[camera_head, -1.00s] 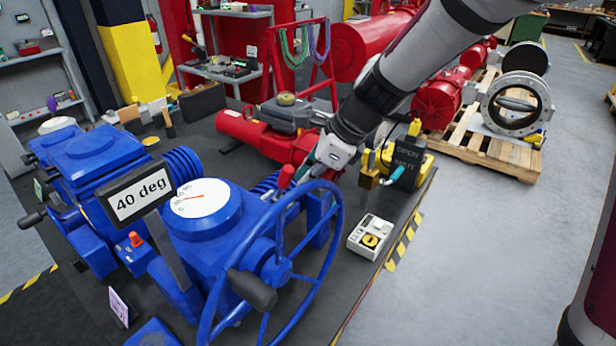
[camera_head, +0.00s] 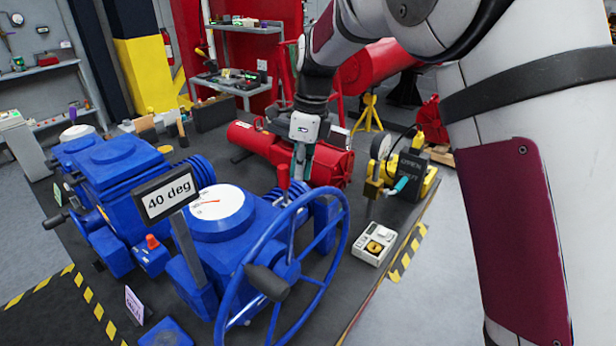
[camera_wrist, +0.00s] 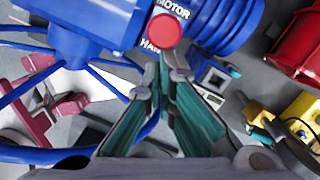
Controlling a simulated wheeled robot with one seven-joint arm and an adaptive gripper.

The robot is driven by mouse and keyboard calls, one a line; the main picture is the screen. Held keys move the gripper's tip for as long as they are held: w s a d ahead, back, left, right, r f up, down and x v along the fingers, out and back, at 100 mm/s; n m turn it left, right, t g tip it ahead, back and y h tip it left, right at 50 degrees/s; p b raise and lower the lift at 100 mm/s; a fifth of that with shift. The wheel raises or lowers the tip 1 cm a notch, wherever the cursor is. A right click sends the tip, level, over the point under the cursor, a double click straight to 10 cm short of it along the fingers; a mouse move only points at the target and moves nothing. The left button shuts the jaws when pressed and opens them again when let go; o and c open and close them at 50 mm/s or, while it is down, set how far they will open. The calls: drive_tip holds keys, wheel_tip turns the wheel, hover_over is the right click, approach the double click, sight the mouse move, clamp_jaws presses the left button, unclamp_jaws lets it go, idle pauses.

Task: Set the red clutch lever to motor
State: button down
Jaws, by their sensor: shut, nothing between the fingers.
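The red clutch lever (camera_head: 283,178) stands nearly upright on the blue valve actuator (camera_head: 225,222), behind the handwheel (camera_head: 225,310). In the wrist view its round red knob (camera_wrist: 163,30) lies between the white MOTOR and HAND labels and partly covers HAND. I cannot tell exactly which label the lever is set to. My gripper (camera_head: 300,178) is just right of the lever in the head view, pointing down. In the wrist view its teal fingers (camera_wrist: 168,72) meet at the tips just below the knob, shut and empty. Contact with the lever cannot be told.
A dial with a "40 deg" sign (camera_head: 167,194) stands on the actuator, left of the lever. A red cylinder (camera_head: 258,147) lies behind my gripper.

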drive_tip(key=shift+w+a+r, duration=0.15)
drive_tip(key=shift+w+a, duration=0.2)
drive_tip(key=shift+a, duration=0.05)
drive_tip(key=shift+r, duration=0.1)
drive_tip(key=shift+r, duration=0.65)
wheel_tip(320, 180, up, 12)
drive_tip(key=d, duration=0.1)
drive_tip(key=shift+w+d, duration=0.2)
drive_tip(key=shift+w, duration=0.05)
